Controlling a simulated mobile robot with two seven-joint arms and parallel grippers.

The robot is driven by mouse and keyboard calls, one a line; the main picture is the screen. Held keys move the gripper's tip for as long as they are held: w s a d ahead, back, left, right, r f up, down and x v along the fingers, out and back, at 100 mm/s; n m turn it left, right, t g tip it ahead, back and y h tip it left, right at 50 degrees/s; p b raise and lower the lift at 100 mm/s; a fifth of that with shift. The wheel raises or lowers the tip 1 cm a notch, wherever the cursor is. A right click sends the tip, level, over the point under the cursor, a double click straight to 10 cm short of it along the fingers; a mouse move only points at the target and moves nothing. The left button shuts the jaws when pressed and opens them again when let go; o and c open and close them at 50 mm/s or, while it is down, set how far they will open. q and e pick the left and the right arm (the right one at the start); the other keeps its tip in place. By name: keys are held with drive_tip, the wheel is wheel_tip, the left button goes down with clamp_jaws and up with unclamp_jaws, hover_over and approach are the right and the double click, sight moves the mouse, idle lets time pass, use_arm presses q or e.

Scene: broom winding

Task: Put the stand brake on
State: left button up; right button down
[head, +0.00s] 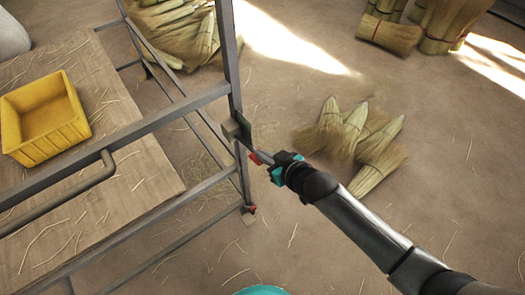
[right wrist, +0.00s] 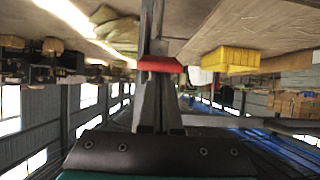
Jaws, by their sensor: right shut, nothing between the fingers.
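The stand is a grey metal frame (head: 232,60) in the left half of the head view. A small red part (head: 251,208) sits low at the foot of its near post; it looks like a brake pedal. My right gripper (head: 262,157) is shut and empty, pointing left beside the post, above that red part in the picture. Another red piece shows at its fingertips, and as a red bar (right wrist: 160,64) in the right wrist view. I cannot tell whether it belongs to the stand or touches the fingers. My left gripper is out of view.
A yellow bin (head: 45,118) sits on a wooden board (head: 130,190) at the left. Loose straw bundles (head: 350,140) lie on the floor to the right of the stand. More brooms stand at the top right (head: 440,20). The floor at lower middle is mostly clear.

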use_arm(q)
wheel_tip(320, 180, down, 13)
drive_tip(key=b, duration=1.2)
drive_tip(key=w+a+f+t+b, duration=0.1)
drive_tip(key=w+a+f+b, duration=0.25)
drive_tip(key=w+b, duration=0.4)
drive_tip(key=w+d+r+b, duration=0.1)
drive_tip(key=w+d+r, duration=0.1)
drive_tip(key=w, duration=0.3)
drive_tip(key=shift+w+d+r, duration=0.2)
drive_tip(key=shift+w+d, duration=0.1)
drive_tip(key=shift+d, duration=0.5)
use_arm(e)
wheel_tip(320, 180, down, 12)
drive_tip(key=t+y, duration=0.4)
drive_tip(key=t, duration=0.1)
drive_tip(key=shift+s+d+f+t, duration=0.15)
drive_tip(key=shift+s+d+t, duration=0.15)
drive_tip(key=shift+s+t, duration=0.1)
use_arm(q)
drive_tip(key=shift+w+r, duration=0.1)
use_arm(e)
drive_tip(key=shift+f, duration=0.1)
